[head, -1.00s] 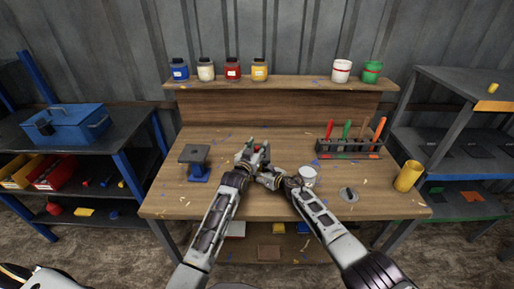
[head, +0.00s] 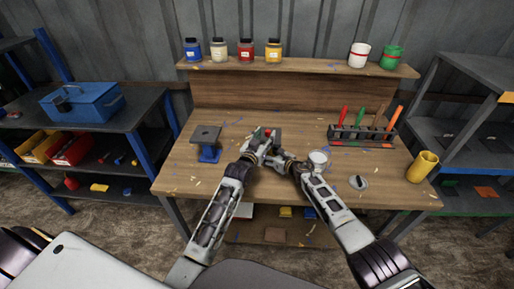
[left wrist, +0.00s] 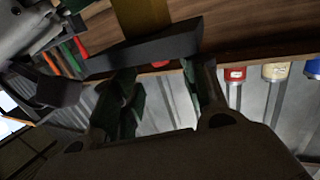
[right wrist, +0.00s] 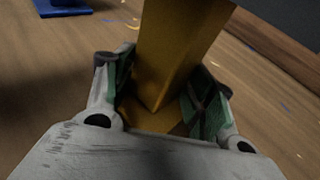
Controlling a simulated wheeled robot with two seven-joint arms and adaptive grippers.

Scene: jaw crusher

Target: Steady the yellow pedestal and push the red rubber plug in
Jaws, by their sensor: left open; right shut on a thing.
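The yellow pedestal (right wrist: 180,50) shows in the right wrist view as an upright column between the fingers of my right gripper (right wrist: 160,95), which is shut on it. In the left wrist view the yellow column (left wrist: 143,15) lies behind a dark top plate (left wrist: 150,50). My left gripper (left wrist: 160,85) is open, with its fingertips close to that plate; I cannot tell whether they touch. In the head view a small red spot, likely the rubber plug (head: 267,132), shows among the grippers. How deep it sits is hidden. My arms largely hide the pedestal there.
A blue pedestal (head: 208,153) with a dark top stands left on the bench. A white container (head: 318,160), a grey disc (head: 358,182), a tool rack (head: 362,137) and a yellow cup (head: 422,166) are at right. The bench front left is clear.

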